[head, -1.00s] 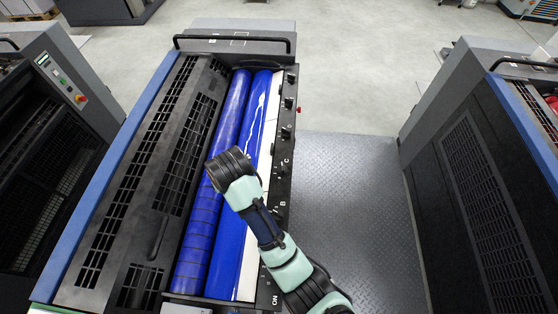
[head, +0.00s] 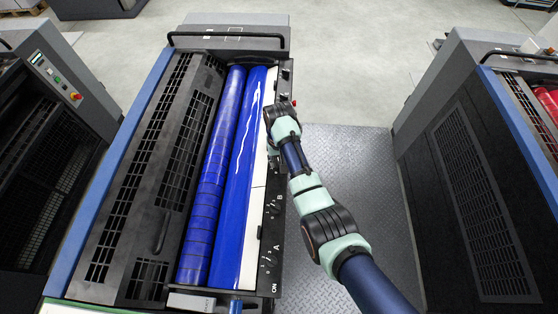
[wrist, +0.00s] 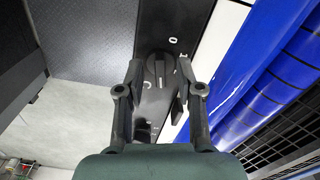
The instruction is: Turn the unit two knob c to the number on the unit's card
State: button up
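Unit two's black control strip (head: 268,235) runs along the right side of the blue rollers, with the letters A and B readable on it. The knob beside the letter C is hidden behind my arm in the head view. In the wrist view a round dark knob with a grey pointer bar (wrist: 158,70) lies between my fingertips, with a C-like mark beside it. My gripper (wrist: 159,78) is open, one finger on each side of the knob. I cannot tell whether they touch it. I cannot make out the unit's card or its number.
Blue rollers (head: 240,165) and a slotted dark guard (head: 140,190) lie left of the strip. A black handrail (head: 228,37) crosses the unit's far end. A metal-plate walkway (head: 345,165) lies to the right, with another unit (head: 465,190) beyond it.

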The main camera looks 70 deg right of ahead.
jog(key=shift+f, duration=0.3)
grip_shut()
jog(key=shift+r+n+p, duration=0.1)
jog(key=shift+n+p, duration=0.2)
jog(key=n+p, duration=0.2)
jog(key=n, duration=0.1)
jog(key=n+p, duration=0.1)
jog(key=n, duration=0.5)
jog(key=shift+d+p, duration=0.2)
jog(key=shift+p, duration=0.15)
dwell(0.4)
grip_release()
